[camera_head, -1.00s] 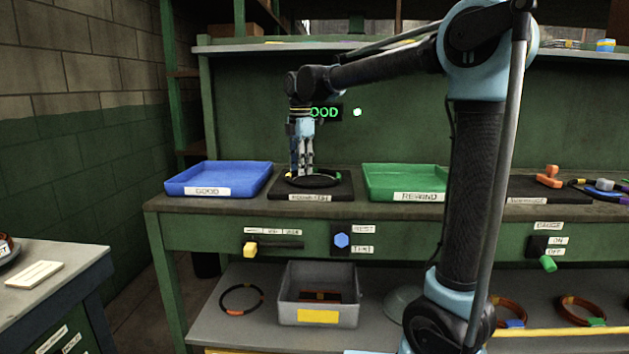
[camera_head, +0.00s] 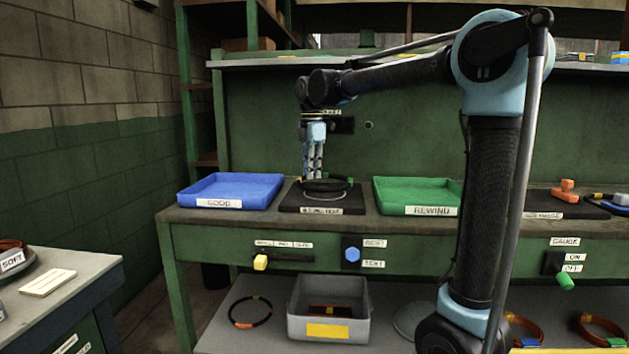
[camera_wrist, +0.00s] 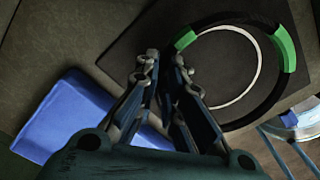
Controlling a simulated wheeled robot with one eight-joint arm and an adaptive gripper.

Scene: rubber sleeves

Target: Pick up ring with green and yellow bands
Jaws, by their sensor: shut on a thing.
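A black ring (camera_head: 328,185) with green bands sits just above the dark pad (camera_head: 352,208) on the bench, between the blue and green trays. A white circle printed on the pad shows below the ring. In the wrist view the ring (camera_wrist: 274,92) shows two green bands at its upper left and right; I see no yellow band there. My gripper (camera_head: 312,181) points down at the ring's left side and is shut on it. In the wrist view the fingers (camera_wrist: 164,68) hide the ring's left part.
The blue tray (camera_head: 190,200) labelled GOOD is left of the pad; the green tray (camera_head: 385,202) labelled REWIND is right. A grey bin (camera_head: 302,328) and another ring (camera_head: 236,319) lie on the lower shelf. A yellow lever (camera_head: 261,262) and blue knob (camera_head: 352,255) are on the bench front.

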